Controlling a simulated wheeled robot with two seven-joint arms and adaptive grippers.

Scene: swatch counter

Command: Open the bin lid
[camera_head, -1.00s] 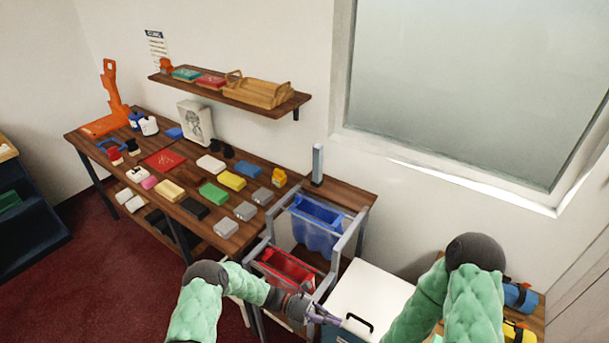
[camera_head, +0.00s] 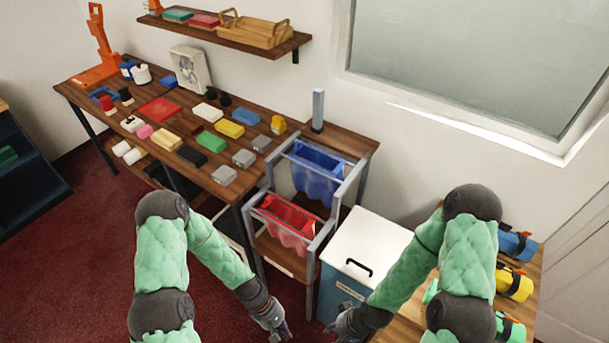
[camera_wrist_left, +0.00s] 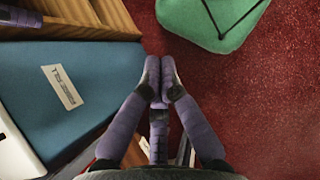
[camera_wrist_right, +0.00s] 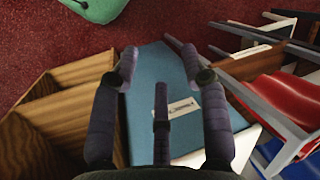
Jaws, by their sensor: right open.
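The bin has a blue-teal body (camera_head: 341,290) and a flat white lid (camera_head: 378,236) with a black handle (camera_head: 358,267). The lid lies shut on the body. My left gripper (camera_head: 283,334) is low in front of the bin, apart from it. In the left wrist view its fingertips (camera_wrist_left: 160,68) are together with nothing between them, beside the bin's labelled front (camera_wrist_left: 70,85). My right gripper (camera_head: 333,328) is low at the bin's front. In the right wrist view its fingers (camera_wrist_right: 168,70) are spread and empty over the blue front (camera_wrist_right: 155,60) and its label (camera_wrist_right: 180,108).
A grey rack (camera_head: 312,254) with a red bin (camera_head: 287,222) and a blue bin (camera_head: 316,172) stands left of the lidded bin. A low wooden bench (camera_head: 533,300) with coloured rolls is at the right. A counter (camera_head: 349,143) with swatches stands behind; red carpet lies in front.

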